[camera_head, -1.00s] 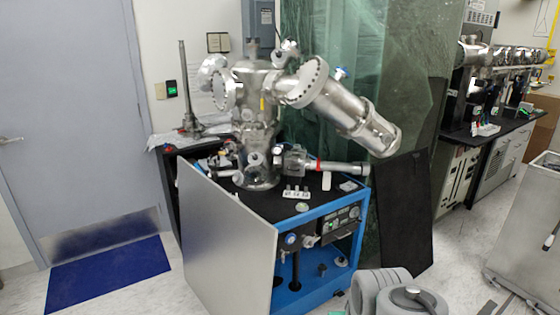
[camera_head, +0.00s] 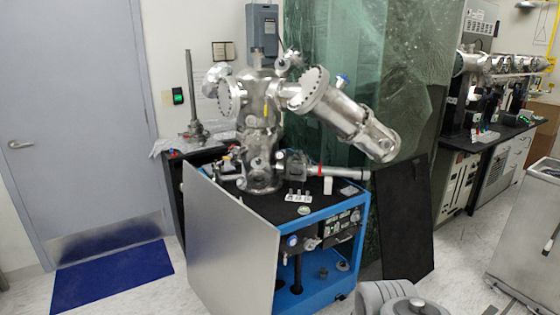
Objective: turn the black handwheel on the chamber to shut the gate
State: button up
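The steel vacuum chamber (camera_head: 258,120) stands upright on the black top of a blue-framed cart (camera_head: 360,235). A wide flanged tube (camera_head: 345,112) slopes down to the right from it. A thinner horizontal tube (camera_head: 345,172) with a red band joins it low on the right side, through a dark block-shaped fitting (camera_head: 297,164). I cannot make out a black handwheel for certain among the small fittings, nor whether the gate is open or shut. My gripper is not in view. Only grey rounded links of my arm show at the bottom, right of the cart and apart from it.
A grey panel (camera_head: 225,245) leans against the cart's left front. A blue mat (camera_head: 110,277) lies before the door (camera_head: 75,120). A black board (camera_head: 405,220) stands right of the cart. A grey cabinet (camera_head: 525,235) stands far right. Floor between cart and cabinet looks mostly clear.

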aim_at(279, 156)
jog(key=z, duration=0.7)
jog(key=k, duration=0.15)
jog(key=u, duration=2.3)
jog(key=i, duration=1.65)
jog(key=z, duration=0.9)
jog(key=i, duration=1)
jog(key=z, duration=0.25)
